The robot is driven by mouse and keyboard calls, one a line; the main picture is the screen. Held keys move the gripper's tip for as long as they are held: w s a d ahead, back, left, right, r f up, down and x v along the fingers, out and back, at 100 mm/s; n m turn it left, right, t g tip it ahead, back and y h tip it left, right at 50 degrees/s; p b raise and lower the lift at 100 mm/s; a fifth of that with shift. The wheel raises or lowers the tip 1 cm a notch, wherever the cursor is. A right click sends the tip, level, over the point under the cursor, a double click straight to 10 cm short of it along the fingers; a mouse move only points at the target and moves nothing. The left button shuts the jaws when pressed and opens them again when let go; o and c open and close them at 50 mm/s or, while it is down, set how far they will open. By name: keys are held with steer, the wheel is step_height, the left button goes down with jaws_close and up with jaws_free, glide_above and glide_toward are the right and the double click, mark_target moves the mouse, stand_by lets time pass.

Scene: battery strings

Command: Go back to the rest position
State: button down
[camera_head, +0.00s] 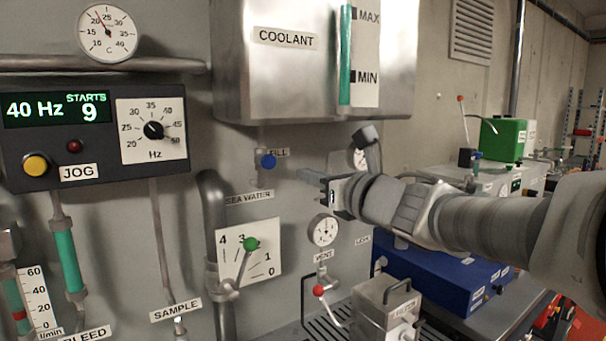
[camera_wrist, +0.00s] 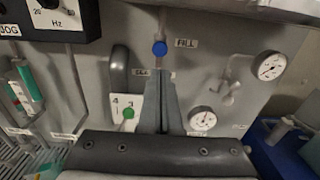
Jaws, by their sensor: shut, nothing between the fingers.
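My gripper (camera_head: 305,177) is in the middle of the camera_head view, at the end of my arm reaching in from the right. It is shut and empty, pointing left in front of the panel. In the wrist view its closed fingers (camera_wrist: 162,100) stand upright just below the blue FILL knob (camera_wrist: 159,48), and they partly cover the SEA WATER label. The blue FILL knob (camera_head: 267,161) is to the upper left of the fingertips in the camera_head view. I cannot tell whether the fingers touch anything; they look apart from the knob.
The COOLANT tank (camera_head: 270,75) hangs above my gripper. The SEA WATER lever with a green knob (camera_head: 250,244) is below left, and a red-knobbed VENT lever (camera_head: 318,290) is below. A blue box (camera_head: 440,275) and the filter housing (camera_head: 385,305) lie under my arm. A green box (camera_head: 503,139) stands behind.

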steer(key=shift+s+d, duration=0.2)
steer(key=shift+s, duration=0.05)
steer(key=s+d+f+m+h+p, duration=0.1)
steer(key=s+d+f+m+h, duration=0.1)
steer(key=d+m+h, duration=0.45)
steer(key=s+d+f+m+g+h, duration=0.1)
steer(key=s+d+f+m, duration=0.15)
steer(key=m, duration=0.75)
steer(key=s+d+f+m+h+p, duration=0.1)
steer(key=s+d+f+m+h, duration=0.25)
steer(key=m, duration=0.55)
steer(key=s+f+m+g, duration=0.4)
steer(key=s+f+m, duration=0.2)
steer(key=s+m, duration=0.2)
steer(key=s+f+m+g+y+p, duration=0.1)
steer(key=s+f+m+g, duration=0.3)
steer(key=s+m, duration=0.5)
step_height(320, 180, down, 2)
steer(key=shift+s+d, duration=0.15)
steer(key=shift+s, duration=0.25)
